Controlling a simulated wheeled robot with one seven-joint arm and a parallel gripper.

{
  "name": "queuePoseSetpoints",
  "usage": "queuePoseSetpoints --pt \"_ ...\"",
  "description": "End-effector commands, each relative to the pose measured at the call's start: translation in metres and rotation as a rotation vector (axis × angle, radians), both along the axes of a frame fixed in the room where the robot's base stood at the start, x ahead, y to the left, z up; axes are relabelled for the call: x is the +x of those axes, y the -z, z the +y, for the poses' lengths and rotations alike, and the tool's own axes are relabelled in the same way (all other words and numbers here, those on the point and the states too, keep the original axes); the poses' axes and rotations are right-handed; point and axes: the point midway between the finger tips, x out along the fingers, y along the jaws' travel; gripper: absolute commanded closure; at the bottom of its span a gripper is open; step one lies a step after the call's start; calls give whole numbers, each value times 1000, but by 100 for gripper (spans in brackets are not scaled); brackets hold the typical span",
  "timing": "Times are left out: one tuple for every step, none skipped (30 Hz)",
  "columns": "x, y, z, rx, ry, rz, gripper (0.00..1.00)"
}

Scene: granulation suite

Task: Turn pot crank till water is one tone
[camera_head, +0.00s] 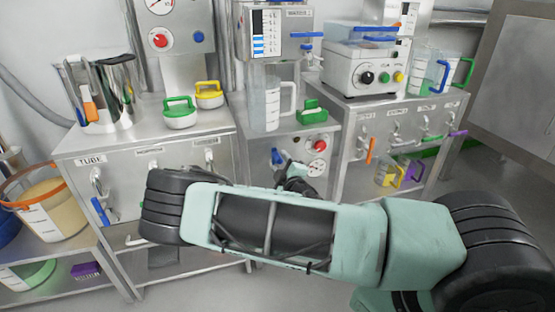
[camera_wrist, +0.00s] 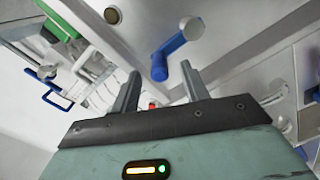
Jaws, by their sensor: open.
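In the wrist view, a blue crank handle (camera_wrist: 165,56) with a pale round end (camera_wrist: 192,28) sticks out from a grey metal face. My gripper (camera_wrist: 160,82) is open and empty. Its two fingers point toward the crank, with the blue grip just beyond and between them, apart from it as far as I can tell. In the head view, a small blue handle (camera_head: 277,156) shows on the middle cabinet, close to the dark end of my arm. A shiny steel pot (camera_head: 122,88) stands on the left bench. I cannot make out the water's tone in either view.
A clear jug (camera_head: 265,105) stands under the middle dispenser. Green (camera_head: 180,108) and yellow (camera_head: 209,92) handled lids lie on the left bench (camera_head: 75,146). A white machine (camera_head: 367,72) stands at right. My arm crosses before the cabinets. Floor at lower right is clear.

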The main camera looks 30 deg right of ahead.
Motion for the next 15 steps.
queuePoseSetpoints --pt "8 0 -2 0 -1 0 55" --pt "13 0 -3 -1 -2 -1 55" --pt "18 1 -5 0 -1 0 55" --pt "21 1 -6 0 0 -1 55" --pt "25 0 -7 0 0 -1 55" --pt "28 0 -8 -1 -1 0 55" --pt "30 0 -9 -1 -1 0 55" --pt "32 1 -9 -1 0 1 55" --pt "35 1 -10 -1 0 1 55" --pt "36 1 -10 -1 0 1 55" --pt "37 0 -10 -1 0 1 55" --pt "38 0 -11 -1 0 1 55" --pt "38 0 -11 -1 0 1 55" --pt "38 0 -11 -2 0 1 55" --pt "38 0 -11 -2 0 1 55"
